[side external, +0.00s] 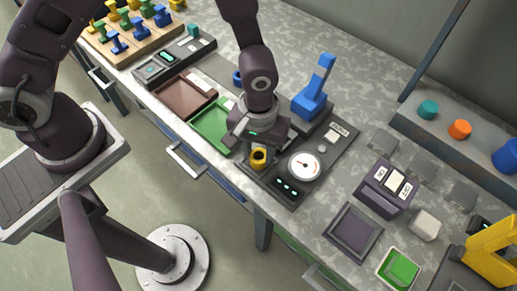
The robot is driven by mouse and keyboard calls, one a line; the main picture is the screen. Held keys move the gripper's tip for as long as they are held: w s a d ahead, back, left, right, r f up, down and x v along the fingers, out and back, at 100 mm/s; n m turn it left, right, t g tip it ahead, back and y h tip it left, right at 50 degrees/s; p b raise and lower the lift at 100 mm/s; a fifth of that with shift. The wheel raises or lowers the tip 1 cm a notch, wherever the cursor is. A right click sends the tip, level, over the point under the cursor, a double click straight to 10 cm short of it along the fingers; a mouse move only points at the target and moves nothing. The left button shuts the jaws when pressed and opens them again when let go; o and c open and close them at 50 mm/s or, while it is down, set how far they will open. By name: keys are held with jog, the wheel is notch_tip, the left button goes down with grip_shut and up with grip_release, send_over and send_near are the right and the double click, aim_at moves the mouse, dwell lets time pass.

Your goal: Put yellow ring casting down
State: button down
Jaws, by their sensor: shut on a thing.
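The yellow ring casting (259,157) is under my gripper (257,148), close above the left part of the dark panel that carries the gauge. My gripper points down and is shut on the casting. The fingers partly hide the casting, and I cannot tell whether it touches the surface below.
A round white dial gauge (304,166) stands just right of my gripper, with a blue lever (315,92) behind it. A green tray (207,122) and a brown tray (184,97) lie to the left. A dark square pad (353,232) lies further right.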

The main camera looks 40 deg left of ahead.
jog(key=c, duration=0.9)
grip_release()
jog(key=a+r+m+t, duration=0.1)
jog(key=a+r, duration=0.2)
jog(key=r, duration=0.8)
jog(key=a+r+t, duration=0.1)
jog(key=a+r, duration=0.3)
jog(key=r, duration=0.6)
jog(key=s+a+r+m+t, duration=0.1)
jog(key=s+a+r, duration=0.2)
jog(key=s, duration=0.1)
jog(key=s+a+r+m+t, duration=0.1)
jog(key=s+a+r, duration=0.1)
jog(key=s+a, duration=0.2)
jog(key=s+a+r+m+t, duration=0.1)
jog(key=s+a+r, duration=0.2)
jog(key=s, duration=0.1)
jog(key=shift+a+r+m+t, duration=0.2)
jog(key=shift+r+m+t, duration=0.1)
jog(key=shift+r, duration=0.05)
